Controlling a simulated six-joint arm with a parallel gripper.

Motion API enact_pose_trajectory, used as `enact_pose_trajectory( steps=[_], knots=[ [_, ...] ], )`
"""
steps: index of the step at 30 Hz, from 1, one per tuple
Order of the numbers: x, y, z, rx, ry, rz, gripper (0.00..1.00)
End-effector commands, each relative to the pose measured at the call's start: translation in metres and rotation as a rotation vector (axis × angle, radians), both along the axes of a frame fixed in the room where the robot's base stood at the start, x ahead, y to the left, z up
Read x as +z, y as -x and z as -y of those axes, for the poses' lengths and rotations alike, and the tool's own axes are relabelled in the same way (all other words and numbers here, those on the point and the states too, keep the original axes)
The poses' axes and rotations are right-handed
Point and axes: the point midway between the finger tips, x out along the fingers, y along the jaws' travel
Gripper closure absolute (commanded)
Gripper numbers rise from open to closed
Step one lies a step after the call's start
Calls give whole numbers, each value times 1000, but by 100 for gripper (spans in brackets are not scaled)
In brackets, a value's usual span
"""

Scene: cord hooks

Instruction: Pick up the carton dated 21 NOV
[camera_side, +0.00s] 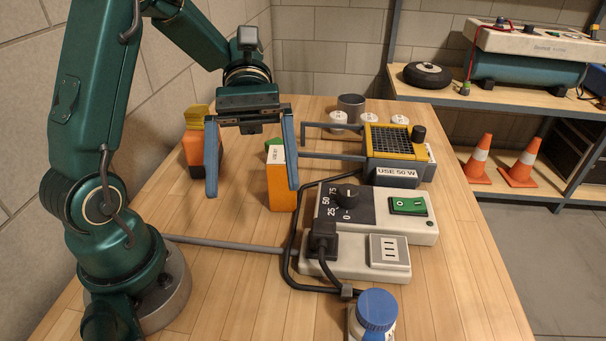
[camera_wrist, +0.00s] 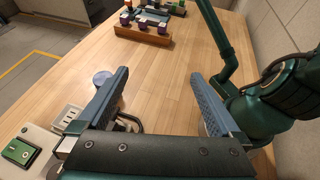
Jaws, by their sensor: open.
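An orange carton (camera_side: 280,191) with a green top and a small white label stands upright on the bench in the side view. Another orange carton (camera_side: 203,147) with a yellow top and a dark lower part stands further left. I cannot read a date on either one. My gripper (camera_side: 252,188) is open and empty, pointing down above the bench. In the side view its right finger overlaps the green-topped carton, and its left finger is near the yellow-topped one; I cannot tell the depth. The wrist view shows the open fingers (camera_wrist: 158,82) with bare wood between them and no carton.
A power box (camera_side: 415,230) with a dial and green switch, a black cord (camera_side: 290,265) and a blue-lidded jar (camera_side: 376,312) stand to the right. A yellow-framed heater (camera_side: 393,150) labelled USE 50 W lies behind. In the wrist view a wooden rack (camera_wrist: 143,35) stands at the far end.

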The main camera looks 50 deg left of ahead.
Motion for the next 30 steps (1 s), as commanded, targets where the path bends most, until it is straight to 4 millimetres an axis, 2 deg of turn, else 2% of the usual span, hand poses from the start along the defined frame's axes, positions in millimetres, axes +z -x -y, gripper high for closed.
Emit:
enact_pose_trajectory(
  steps=[4,8,12,14,17,18,21,25,30],
  knots=[
    [-19,34,0,-296,-72,84,0],
    [-36,61,-13,-597,-119,167,0],
    [-53,80,-43,-1017,-153,267,0],
    [-58,82,-61,-1247,-158,311,0],
    [-61,69,-94,-1681,-145,365,0],
    [-60,58,-105,-1855,-135,374,0],
    [-53,27,-120,-2232,-100,368,0],
    [-40,-12,-121,-2606,-61,309,0],
    [-21,-54,-105,-2982,-24,188,0]
  ],
)
